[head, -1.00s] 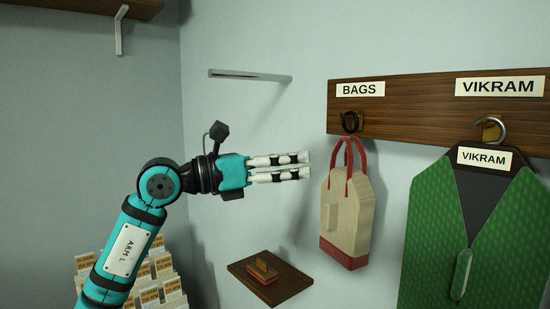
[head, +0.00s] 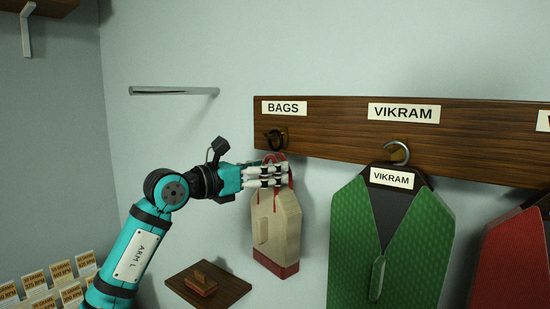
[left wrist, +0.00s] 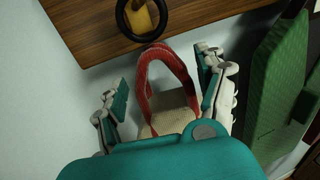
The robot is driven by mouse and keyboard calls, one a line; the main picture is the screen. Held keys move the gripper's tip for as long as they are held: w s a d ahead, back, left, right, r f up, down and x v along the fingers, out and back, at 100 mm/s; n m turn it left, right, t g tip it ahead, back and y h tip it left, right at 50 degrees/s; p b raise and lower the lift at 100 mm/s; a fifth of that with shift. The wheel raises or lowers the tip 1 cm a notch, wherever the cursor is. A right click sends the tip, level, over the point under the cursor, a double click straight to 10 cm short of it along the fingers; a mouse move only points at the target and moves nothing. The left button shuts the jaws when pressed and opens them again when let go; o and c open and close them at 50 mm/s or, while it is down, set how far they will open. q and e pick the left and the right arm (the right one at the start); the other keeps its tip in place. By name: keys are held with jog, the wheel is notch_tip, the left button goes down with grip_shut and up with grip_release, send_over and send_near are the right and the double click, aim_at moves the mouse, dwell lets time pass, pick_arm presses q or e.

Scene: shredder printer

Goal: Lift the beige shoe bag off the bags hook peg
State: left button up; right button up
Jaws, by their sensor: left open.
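The beige shoe bag (head: 276,229) with red handles and a red base hangs under the bags hook peg (head: 275,138), below the BAGS label. My left gripper (head: 285,175) is at the height of the bag's handles in the head view and hides part of them. In the left wrist view, my open left gripper (left wrist: 165,100) has one finger on each side of the red handles (left wrist: 163,68). The bag's beige top (left wrist: 168,114) shows between the fingers. The dark ring of the peg (left wrist: 141,18) is above the handles. My right gripper is not in view.
A green garment (head: 345,235) hangs on the hook labelled VIKRAM, close to the bag's right. A red garment (head: 510,262) hangs farther right. A small wooden shelf (head: 228,290) with a stamp-like block (head: 201,283) is below. A metal rail (head: 172,91) is at upper left.

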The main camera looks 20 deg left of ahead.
aim_at(270, 162)
pick_arm(q)
jog(key=shift+p+x, duration=0.35)
jog(key=shift+x, duration=1.05)
jog(key=c, duration=1.4)
jog(key=o, duration=0.8)
jog(key=shift+c, duration=0.2)
grip_shut()
jog(key=shift+r, duration=0.1)
jog(key=shift+a+r, duration=0.1)
jog(key=shift+r, duration=0.1)
jog(key=shift+r+p, duration=0.4)
jog(key=shift+s, duration=0.1)
